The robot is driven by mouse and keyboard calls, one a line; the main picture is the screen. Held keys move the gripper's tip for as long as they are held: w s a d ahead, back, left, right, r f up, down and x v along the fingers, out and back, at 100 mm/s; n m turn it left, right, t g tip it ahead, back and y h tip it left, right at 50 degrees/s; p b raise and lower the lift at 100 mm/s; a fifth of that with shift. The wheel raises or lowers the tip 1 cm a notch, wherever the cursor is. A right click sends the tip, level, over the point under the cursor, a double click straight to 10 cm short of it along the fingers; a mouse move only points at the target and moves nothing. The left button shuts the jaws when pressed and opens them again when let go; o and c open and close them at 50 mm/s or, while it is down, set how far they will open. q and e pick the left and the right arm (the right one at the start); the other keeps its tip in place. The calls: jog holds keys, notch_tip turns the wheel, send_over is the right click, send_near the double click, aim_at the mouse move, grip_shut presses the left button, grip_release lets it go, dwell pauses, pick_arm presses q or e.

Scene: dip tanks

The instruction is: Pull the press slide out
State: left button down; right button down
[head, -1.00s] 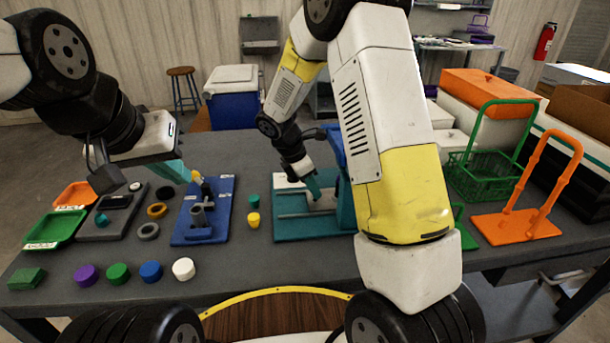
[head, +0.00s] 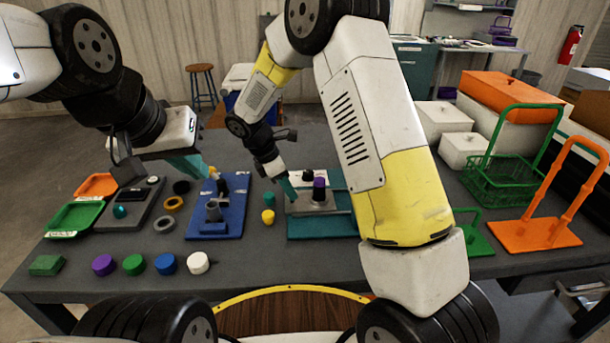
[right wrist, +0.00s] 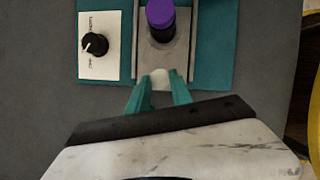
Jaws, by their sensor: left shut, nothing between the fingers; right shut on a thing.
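The press has a teal base plate (head: 310,229); the rest of it is hidden behind my right arm. Its grey slide (head: 313,208) extends left over the plate and carries an upright purple-topped dark cylinder (head: 319,186). My right gripper (head: 288,188) is at the slide's left end. In the right wrist view, my right gripper (right wrist: 160,85) is shut on the slide's pale handle, with the slide (right wrist: 177,60) and the purple-topped cylinder (right wrist: 161,14) just ahead. My left gripper (head: 208,171) is shut and empty, above the far side of the blue fixture.
A white panel with a black knob (right wrist: 95,45) is beside the slide. The blue fixture (head: 228,225) stands left of the press, with small teal and yellow caps (head: 268,216) between. Several coloured discs (head: 134,264) line the front edge. An orange rack (head: 535,235) stands right.

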jog(key=shift+a, duration=0.35)
jog(key=c, duration=1.1)
grip_release()
jog(key=shift+c, duration=0.2)
jog(key=v, duration=0.7)
jog(key=shift+a+r, duration=0.2)
jog(key=shift+r, duration=0.2)
